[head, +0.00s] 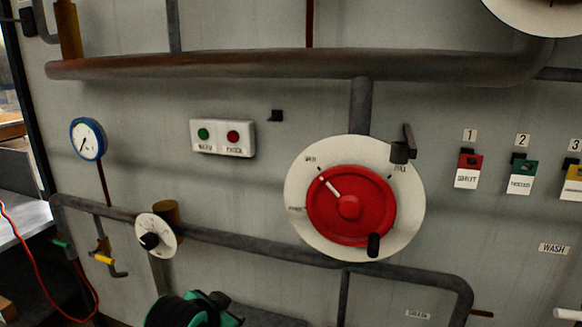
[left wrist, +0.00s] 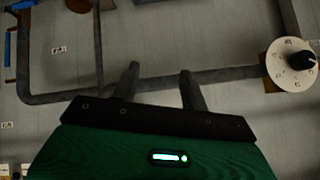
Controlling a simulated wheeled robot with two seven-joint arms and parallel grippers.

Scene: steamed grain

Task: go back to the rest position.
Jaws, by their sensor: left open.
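My left gripper (head: 212,308) shows at the bottom edge of the head view as a green and black shape, low in front of the wall panel; its fingertips are not clear there. In the left wrist view, the left gripper (left wrist: 158,72) has its two dark fingers apart with nothing between them. The fingers appear over a grey pipe and the panel; I cannot tell how near they are. My right gripper is not in view.
The panel carries a red rotary handle (head: 345,222) on a white disc, a small white dial (head: 155,236), a blue gauge (head: 88,139), a two-button box (head: 222,138) and coloured tags (head: 468,171). Grey pipes (head: 250,243) stand out from it. A red cable (head: 32,262) hangs at left.

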